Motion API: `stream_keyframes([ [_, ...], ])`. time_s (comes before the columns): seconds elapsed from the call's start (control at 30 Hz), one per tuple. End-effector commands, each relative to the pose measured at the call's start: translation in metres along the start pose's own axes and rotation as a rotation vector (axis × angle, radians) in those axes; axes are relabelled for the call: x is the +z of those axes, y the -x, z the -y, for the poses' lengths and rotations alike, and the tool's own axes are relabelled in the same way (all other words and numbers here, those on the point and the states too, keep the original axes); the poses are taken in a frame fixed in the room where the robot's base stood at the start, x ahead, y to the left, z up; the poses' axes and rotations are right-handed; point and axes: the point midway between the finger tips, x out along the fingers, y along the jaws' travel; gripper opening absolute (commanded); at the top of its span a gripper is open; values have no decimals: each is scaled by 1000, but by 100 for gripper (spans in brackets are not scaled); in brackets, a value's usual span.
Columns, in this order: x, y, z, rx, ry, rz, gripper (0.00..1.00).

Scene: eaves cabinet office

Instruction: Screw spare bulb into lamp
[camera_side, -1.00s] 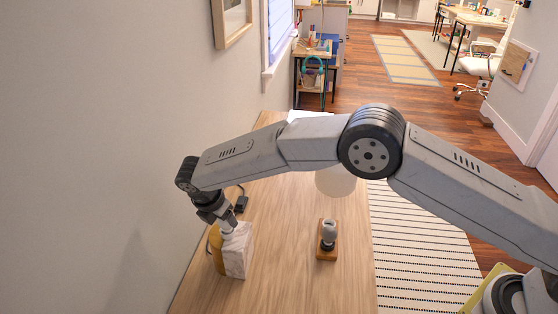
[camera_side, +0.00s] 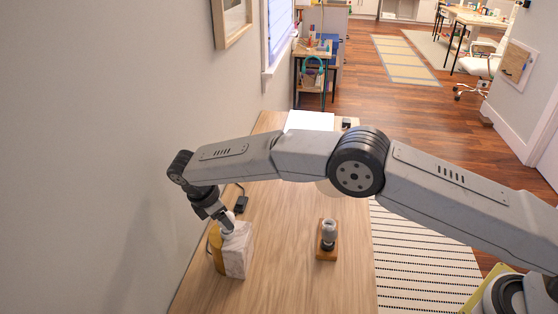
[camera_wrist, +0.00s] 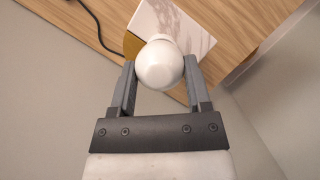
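A white round bulb (camera_wrist: 160,66) sits between the fingers of my gripper (camera_wrist: 160,72) in the wrist view, and both fingers appear to touch its sides. In the side view my gripper (camera_side: 227,222) points down at the top of a marble block lamp base (camera_side: 236,254) with a yellow part on its left. The marble base also shows beyond the bulb in the wrist view (camera_wrist: 182,28). The bulb hides the socket, so I cannot tell how far it is seated. A second, greyish bulb (camera_side: 328,228) stands upright on a small wooden holder (camera_side: 327,254) to the right.
A black cord (camera_wrist: 92,22) runs beside the lamp, with a dark box (camera_side: 241,204) behind it. A white rounded object (camera_side: 328,188) is partly hidden behind my arm. A white sheet (camera_side: 309,121) lies at the table's far end. The wall is close on the left.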

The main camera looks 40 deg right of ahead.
Motion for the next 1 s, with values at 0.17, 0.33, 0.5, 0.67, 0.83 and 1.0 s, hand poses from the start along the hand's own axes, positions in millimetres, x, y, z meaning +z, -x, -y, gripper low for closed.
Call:
stream_keyframes([
  [0.17, 2, -2, 0, -3, 1, 5, 100],
  [0.33, 1, -1, 0, -1, 3, 3, 100],
  [0.5, 1, 4, 0, 0, 3, 2, 100],
  [0.67, 1, 18, -1, 2, 3, 0, 100],
  [0.83, 1, 39, -1, 1, 3, 1, 100],
  [1.0, 1, 60, 0, 0, 2, 3, 100],
])
